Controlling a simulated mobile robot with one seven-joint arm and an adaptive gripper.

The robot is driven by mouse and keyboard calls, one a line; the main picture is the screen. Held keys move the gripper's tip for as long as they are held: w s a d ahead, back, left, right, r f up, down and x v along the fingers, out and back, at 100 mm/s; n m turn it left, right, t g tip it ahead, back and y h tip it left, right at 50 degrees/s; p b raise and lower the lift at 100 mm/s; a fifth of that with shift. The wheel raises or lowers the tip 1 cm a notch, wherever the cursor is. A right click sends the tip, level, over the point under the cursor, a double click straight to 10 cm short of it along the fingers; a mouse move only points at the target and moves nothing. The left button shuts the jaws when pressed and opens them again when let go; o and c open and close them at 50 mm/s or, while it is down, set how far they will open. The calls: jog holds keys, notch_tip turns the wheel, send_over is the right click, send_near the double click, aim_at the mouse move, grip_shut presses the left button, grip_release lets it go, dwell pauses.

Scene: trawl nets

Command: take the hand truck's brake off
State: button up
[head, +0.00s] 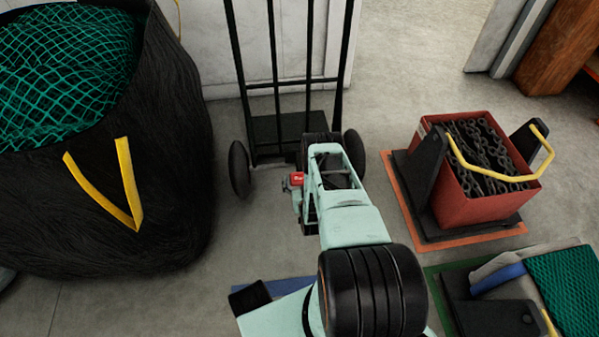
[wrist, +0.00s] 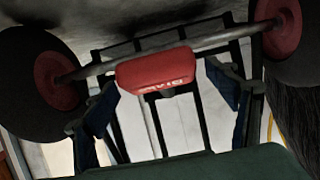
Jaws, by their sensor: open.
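The hand truck (head: 273,85) stands upright near the wall, a black frame with two wheels. Its red brake pedal (wrist: 158,72) sits on the axle between the red-hubbed wheels in the wrist view, with lettering too blurred to read surely. In the head view a small red part of it (head: 294,179) shows left of my arm. My gripper (wrist: 164,92) is open, one blue-padded finger on each side of the pedal in the picture. I cannot tell whether the fingers touch it.
A large black bag (head: 170,150) with green net stands at left. At right, a red crate (head: 480,207) of chain with a yellow handle sits on an orange-edged mat. Folded green net (head: 565,285) lies at lower right. Bare floor lies between the truck and crate.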

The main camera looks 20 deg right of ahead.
jog(key=shift+w+d+f, duration=0.1)
jog(key=shift+w, duration=0.15)
jog(key=shift+c, duration=0.5)
jog(key=c, duration=1.6)
